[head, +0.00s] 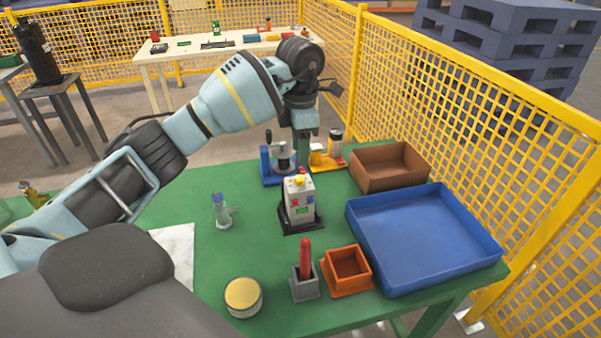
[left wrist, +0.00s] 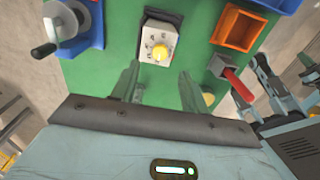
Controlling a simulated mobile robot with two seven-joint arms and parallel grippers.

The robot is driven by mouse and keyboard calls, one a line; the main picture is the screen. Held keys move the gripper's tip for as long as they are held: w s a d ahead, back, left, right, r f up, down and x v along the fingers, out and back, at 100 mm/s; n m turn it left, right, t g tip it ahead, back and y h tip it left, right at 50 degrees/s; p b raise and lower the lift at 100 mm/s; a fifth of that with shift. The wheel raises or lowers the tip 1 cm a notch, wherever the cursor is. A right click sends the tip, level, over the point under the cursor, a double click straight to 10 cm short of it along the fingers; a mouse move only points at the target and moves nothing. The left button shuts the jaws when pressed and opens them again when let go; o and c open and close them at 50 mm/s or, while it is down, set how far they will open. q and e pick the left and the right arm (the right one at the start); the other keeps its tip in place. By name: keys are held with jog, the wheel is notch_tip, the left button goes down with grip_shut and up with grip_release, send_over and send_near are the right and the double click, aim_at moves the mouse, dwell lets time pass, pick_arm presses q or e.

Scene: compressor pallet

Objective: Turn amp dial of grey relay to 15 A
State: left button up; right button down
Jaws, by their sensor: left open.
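The grey relay (head: 300,212) stands upright on a black base in the middle of the green table, with red, blue and green patches on its front. Its yellow amp dial (head: 298,181) is on top. In the left wrist view the relay (left wrist: 145,43) shows from above, and the dial (left wrist: 160,51) has markings around it; I cannot read its setting. My left gripper (head: 302,155) hangs fingers down, above and just behind the relay in the head view. In the left wrist view its open, empty fingers (left wrist: 160,84) stand apart below the dial in the picture.
A blue crank device (head: 268,168) stands behind the relay. A brown box (head: 385,178) and blue tray (head: 372,270) lie right. An orange box (head: 347,285), red handle in a grey holder (head: 305,285), yellow-lidded jar (head: 243,296) and small bottle (head: 221,211) stand nearby. Yellow fencing borders the right.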

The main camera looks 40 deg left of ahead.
aim_at(300, 177)
pick_arm(q)
notch_tip(300, 177, down, 6)
jog(key=shift+r, duration=0.1)
jog(key=shift+f, duration=0.65)
jog(key=shift+s+f, duration=0.1)
grip_shut()
